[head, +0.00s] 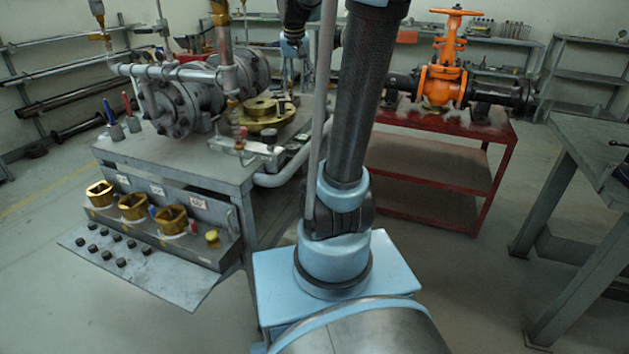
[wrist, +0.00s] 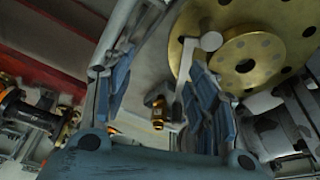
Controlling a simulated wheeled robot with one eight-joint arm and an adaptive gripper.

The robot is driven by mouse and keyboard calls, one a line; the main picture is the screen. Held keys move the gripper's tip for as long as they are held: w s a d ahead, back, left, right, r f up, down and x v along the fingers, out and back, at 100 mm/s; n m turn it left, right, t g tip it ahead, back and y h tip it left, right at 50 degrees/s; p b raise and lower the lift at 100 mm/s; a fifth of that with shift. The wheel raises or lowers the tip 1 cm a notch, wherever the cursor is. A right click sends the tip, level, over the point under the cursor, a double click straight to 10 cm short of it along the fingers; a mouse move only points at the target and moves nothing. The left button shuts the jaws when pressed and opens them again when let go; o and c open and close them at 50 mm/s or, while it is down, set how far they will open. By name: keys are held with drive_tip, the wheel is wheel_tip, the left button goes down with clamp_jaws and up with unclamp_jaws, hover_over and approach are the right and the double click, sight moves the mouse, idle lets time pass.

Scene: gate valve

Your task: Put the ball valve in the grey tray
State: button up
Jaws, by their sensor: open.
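My gripper (head: 294,84) is small in the head view, partly behind my arm, above the back right of the grey workbench. In the wrist view my gripper (wrist: 160,52) has its two fingers spread apart, with nothing held between them. A small brass fitting with a dark end (wrist: 157,110), which may be the ball valve, shows beyond the gap between the fingers, over a pale grey surface (wrist: 145,72). A grey lever-like bar with a round end lies near the right finger; I cannot tell what it belongs to. I cannot surely identify the grey tray.
A brass flange (head: 264,112) lies on the workbench (head: 190,158); it also shows close to the right finger in the wrist view (wrist: 240,45). A large grey pump (head: 180,100) stands behind. A red cart (head: 440,160) with an orange gate valve (head: 441,85) stands right.

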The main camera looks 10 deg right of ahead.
drive_tip(key=s+f+n, duration=0.1)
drive_tip(key=s+f, duration=0.5)
drive_tip(key=s, duration=0.4)
drive_tip(key=s+a+f+n, duration=0.1)
drive_tip(key=s+f, duration=0.6)
drive_tip(key=s, duration=0.3)
drive_tip(key=s+f+g+y, duration=0.1)
drive_tip(key=s+f, duration=0.6)
drive_tip(key=s, duration=0.3)
drive_tip(key=shift+a+f+n, duration=0.2)
drive_tip(key=shift+n, duration=0.2)
